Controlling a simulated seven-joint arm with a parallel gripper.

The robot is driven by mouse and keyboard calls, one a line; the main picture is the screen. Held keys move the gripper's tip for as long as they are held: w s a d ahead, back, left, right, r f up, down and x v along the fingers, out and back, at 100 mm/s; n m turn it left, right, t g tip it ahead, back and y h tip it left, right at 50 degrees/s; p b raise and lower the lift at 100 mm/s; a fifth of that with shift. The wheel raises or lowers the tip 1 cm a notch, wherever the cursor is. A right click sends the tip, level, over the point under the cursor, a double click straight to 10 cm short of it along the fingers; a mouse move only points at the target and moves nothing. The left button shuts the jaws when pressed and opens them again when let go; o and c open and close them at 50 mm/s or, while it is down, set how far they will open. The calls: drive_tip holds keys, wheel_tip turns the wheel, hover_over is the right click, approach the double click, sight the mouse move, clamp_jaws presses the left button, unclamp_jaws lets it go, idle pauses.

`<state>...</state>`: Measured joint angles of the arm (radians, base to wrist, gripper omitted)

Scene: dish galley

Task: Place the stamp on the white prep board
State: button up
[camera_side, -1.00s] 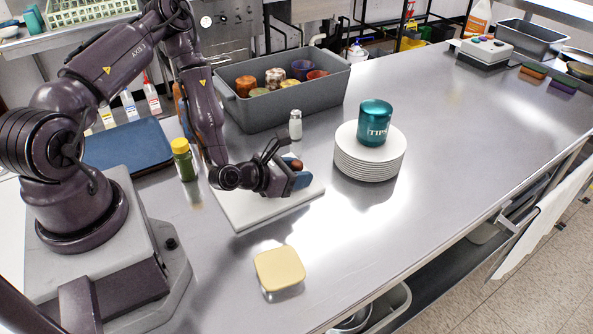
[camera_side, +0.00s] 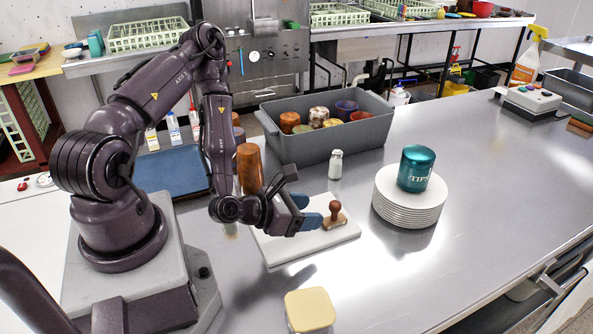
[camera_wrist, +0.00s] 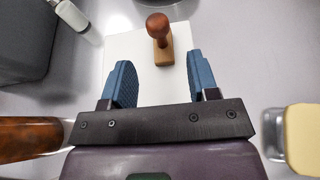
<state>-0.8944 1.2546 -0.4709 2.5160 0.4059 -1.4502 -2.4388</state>
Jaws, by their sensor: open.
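The stamp (camera_side: 333,216), with a reddish-brown knob handle and a lighter wooden base, stands upright on the white prep board (camera_side: 290,247), toward its right part. My gripper (camera_side: 307,211) is low over the board, left of the stamp, with its blue fingers apart and empty. In the wrist view the stamp (camera_wrist: 160,48) is on the white board (camera_wrist: 122,48), mostly beyond the fingertips and between their lines. A gap shows between each finger of my gripper (camera_wrist: 160,66) and the stamp.
A stack of white plates (camera_side: 405,212) bearing a teal tip jar (camera_side: 416,168) stands right of the board. A white shaker (camera_side: 335,165) and grey bin (camera_side: 290,148) are behind. A yellow-lidded container (camera_side: 310,309) is in front. An amber tumbler (camera_side: 249,168) stands behind my arm.

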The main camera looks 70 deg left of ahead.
drive_tip(key=m, duration=0.3)
drive_tip(key=shift+w+r+g+h, duration=0.25)
drive_tip(key=shift+w+g+h, duration=0.05)
drive_tip(key=shift+w, duration=0.05)
drive_tip(key=m, duration=0.2)
drive_tip(key=r+m+g, duration=0.1)
drive_tip(key=m, duration=0.1)
drive_tip(key=w+r+m+g, duration=0.1)
drive_tip(key=m, duration=0.1)
drive_tip(key=shift+w+a+m+h, duration=0.1)
drive_tip(key=shift+a+m+h, duration=0.2)
drive_tip(key=shift+m+h, duration=0.1)
wheel_tip(320, 180, up, 4)
drive_tip(key=m+g, duration=0.2)
drive_tip(key=m, duration=0.4)
wheel_tip(320, 180, up, 17)
drive_tip(key=m+g+y, duration=0.2)
drive_tip(key=m+y, duration=0.1)
drive_tip(key=m, duration=1.1)
hover_over(331, 204)
drive_tip(key=s+d, duration=0.1)
drive_tip(key=s, duration=0.9)
drive_tip(key=s+d+r+m+g+h, duration=0.1)
drive_tip(key=s+d+r+m, duration=0.2)
drive_tip(key=s+r+m, duration=0.3)
drive_tip(key=shift+s+h, duration=0.3)
drive_tip(key=shift+s, duration=0.9)
